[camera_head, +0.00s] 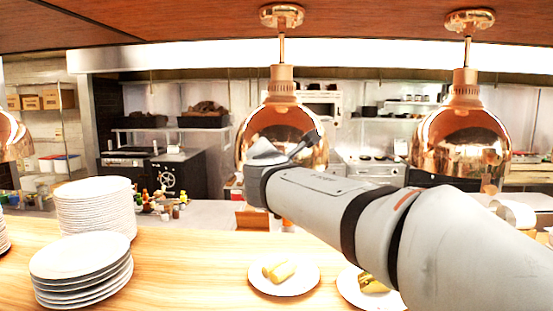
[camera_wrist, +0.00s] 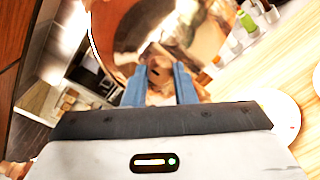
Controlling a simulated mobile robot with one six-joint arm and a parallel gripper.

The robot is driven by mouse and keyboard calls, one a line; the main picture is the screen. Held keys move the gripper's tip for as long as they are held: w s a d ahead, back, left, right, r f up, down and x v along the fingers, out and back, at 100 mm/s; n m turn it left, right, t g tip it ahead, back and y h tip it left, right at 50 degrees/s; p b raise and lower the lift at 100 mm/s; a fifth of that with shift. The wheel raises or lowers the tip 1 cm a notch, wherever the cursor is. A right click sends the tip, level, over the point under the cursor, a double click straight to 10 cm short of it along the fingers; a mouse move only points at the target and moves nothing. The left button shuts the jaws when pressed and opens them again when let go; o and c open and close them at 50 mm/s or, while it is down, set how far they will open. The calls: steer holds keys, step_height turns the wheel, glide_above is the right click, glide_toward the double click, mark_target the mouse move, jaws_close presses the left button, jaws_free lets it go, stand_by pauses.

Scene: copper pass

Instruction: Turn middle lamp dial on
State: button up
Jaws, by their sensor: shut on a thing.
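The middle copper heat lamp (camera_head: 283,88) hangs above the wooden counter, with my arm in front of its lower part. My gripper (camera_head: 312,138) is at the front of its dome. In the wrist view the lamp's shiny copper dome (camera_wrist: 118,30) fills the upper middle. My gripper (camera_wrist: 160,75) has its two blue fingers on either side of a small copper-coloured dial (camera_wrist: 158,68) on the dome and is shut on it. The dial is partly hidden by the fingers, and its setting cannot be read. In the head view the dial is hidden.
Another copper lamp (camera_head: 462,130) hangs on the right, and part of a third (camera_head: 10,138) shows at the left edge. Plate stacks (camera_head: 85,265) stand on the counter (camera_head: 190,260) at left. A plate with food (camera_head: 284,290) lies below the middle lamp.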

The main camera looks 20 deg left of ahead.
steer(key=o, duration=1)
steer(key=b+v, duration=0.1)
steer(key=v, duration=0.6)
steer(key=shift+s+d+b, duration=0.1)
steer(key=shift+s+b, duration=0.3)
